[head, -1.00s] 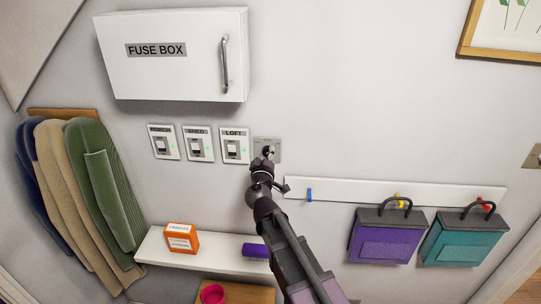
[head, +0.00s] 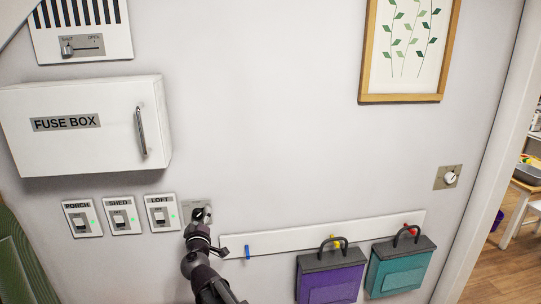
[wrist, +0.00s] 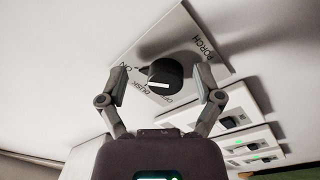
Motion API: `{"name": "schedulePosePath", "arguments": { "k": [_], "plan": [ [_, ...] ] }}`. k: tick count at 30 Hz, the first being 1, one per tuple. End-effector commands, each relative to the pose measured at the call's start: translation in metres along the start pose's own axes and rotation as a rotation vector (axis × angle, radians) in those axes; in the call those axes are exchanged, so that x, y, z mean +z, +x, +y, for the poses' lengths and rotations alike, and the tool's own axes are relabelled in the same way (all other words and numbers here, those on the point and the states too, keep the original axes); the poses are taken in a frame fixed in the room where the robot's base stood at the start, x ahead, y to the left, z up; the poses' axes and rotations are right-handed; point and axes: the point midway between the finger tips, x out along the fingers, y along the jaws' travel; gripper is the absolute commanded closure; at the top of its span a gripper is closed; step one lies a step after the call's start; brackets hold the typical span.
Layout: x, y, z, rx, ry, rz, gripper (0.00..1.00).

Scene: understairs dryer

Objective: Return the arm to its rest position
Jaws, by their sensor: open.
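My gripper (head: 203,217) is at a small grey wall plate (head: 190,206) just right of the LOFT switch. In the wrist view, my gripper (wrist: 162,78) is open, with one finger on each side of a round black knob (wrist: 167,74). Gaps show between both fingers and the knob, so it is not gripped. The knob sits on a plate (wrist: 192,40) marked ON, OFF, DUSK and PORCH. My arm rises from the bottom of the head view and hides part of the plate.
PORCH (head: 82,218), SHED (head: 122,215) and LOFT (head: 161,212) switches line up left of my gripper. The fuse box (head: 80,150) juts out above them. A hook rail (head: 300,236) with purple (head: 330,280) and teal (head: 400,275) bags is to the right. Bare wall lies above the rail.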

Motion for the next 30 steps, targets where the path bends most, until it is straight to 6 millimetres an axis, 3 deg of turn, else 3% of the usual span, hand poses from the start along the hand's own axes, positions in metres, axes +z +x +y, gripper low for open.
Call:
{"name": "schedulePosePath", "arguments": {
  "k": [8, 17, 23, 30],
  "plan": [
    [0.079, -0.002, 0.024, 0.063, 0.045, -0.167, 0.16],
    [0.202, -0.019, 0.052, 0.120, 0.136, -0.472, 0.16],
    [0.296, -0.049, 0.060, 0.116, 0.222, -0.730, 0.16],
    [0.397, -0.104, 0.054, 0.041, 0.348, -1.052, 0.16]
  ]
}}
